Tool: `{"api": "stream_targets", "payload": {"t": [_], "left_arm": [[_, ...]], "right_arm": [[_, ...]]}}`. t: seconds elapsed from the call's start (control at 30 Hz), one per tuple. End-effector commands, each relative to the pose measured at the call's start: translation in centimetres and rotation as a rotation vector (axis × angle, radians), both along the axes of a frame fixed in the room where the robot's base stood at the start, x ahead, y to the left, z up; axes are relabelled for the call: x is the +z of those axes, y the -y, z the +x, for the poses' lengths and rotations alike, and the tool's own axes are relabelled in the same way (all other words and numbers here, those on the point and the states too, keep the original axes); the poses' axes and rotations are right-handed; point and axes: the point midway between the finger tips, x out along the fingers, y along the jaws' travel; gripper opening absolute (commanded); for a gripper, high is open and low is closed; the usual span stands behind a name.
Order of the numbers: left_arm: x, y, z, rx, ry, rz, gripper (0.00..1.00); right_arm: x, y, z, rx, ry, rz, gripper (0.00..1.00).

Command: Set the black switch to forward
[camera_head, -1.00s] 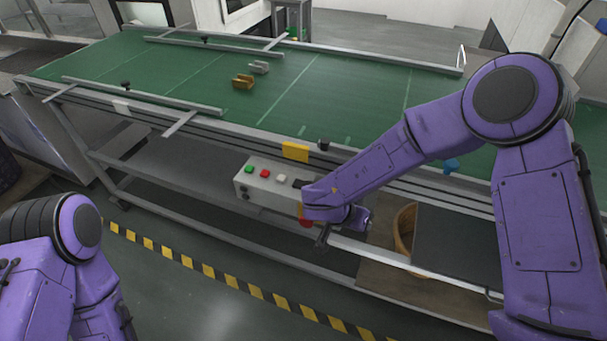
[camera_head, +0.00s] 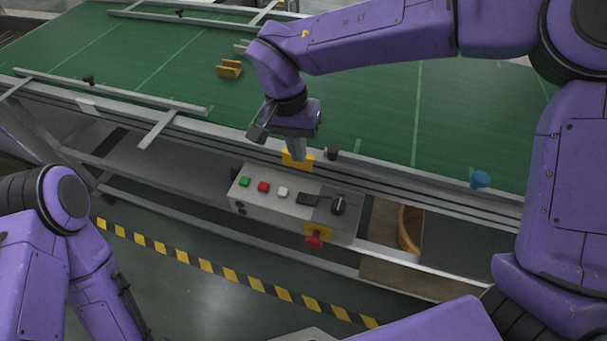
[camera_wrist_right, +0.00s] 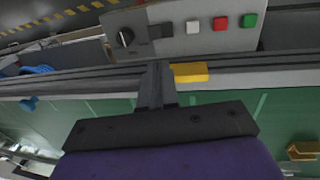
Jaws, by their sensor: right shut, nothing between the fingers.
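The black switch (camera_head: 338,205) is a round knob on the right part of the grey control box (camera_head: 270,211), on the conveyor's near side. It also shows in the right wrist view (camera_wrist_right: 125,38), with a pale mark on it; I cannot tell which setting it points to. My right gripper (camera_head: 299,157) is shut and empty, pointing down by the yellow block on the conveyor edge, up and left of the switch and apart from it. In the right wrist view its fingers (camera_wrist_right: 156,72) are together, below and right of the switch. My left gripper is out of view.
Green (camera_head: 244,181), red (camera_head: 263,187) and white (camera_head: 283,192) buttons sit left of the switch. A red emergency knob (camera_head: 314,239) projects from the box front. The green belt (camera_head: 400,110) carries a brown bracket (camera_head: 229,69). A blue part (camera_head: 480,179) lies to the right.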

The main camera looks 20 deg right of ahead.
Motion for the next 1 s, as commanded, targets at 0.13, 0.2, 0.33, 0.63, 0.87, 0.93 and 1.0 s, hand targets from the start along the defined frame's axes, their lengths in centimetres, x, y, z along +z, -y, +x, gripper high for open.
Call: {"api": "stream_targets", "payload": {"t": [0.13, 0.2, 0.33, 0.63, 0.87, 0.93, 1.0], "left_arm": [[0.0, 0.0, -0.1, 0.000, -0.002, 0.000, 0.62], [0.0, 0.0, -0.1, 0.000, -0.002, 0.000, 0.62], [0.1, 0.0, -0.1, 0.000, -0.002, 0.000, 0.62], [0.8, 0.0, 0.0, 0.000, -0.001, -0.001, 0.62], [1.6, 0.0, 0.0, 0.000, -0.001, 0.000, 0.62], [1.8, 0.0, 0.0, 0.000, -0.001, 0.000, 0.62], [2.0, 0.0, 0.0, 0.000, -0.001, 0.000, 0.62]], "right_arm": [[0.2, 0.4, -0.3, -0.007, 0.004, -0.001, 0.00], [0.0, 0.5, -0.1, -0.010, 0.003, -0.001, 0.00], [-0.8, 0.6, 0.1, -0.009, -0.002, -0.002, 0.00], [-6.6, 1.1, -0.4, -0.005, -0.006, -0.005, 0.00], [-11.2, 1.7, -0.8, -0.004, -0.004, -0.006, 0.00], [-12.3, 1.8, -0.9, -0.005, -0.004, -0.005, 0.00], [-13.1, 1.8, -1.0, -0.005, -0.003, -0.004, 0.00]]}}
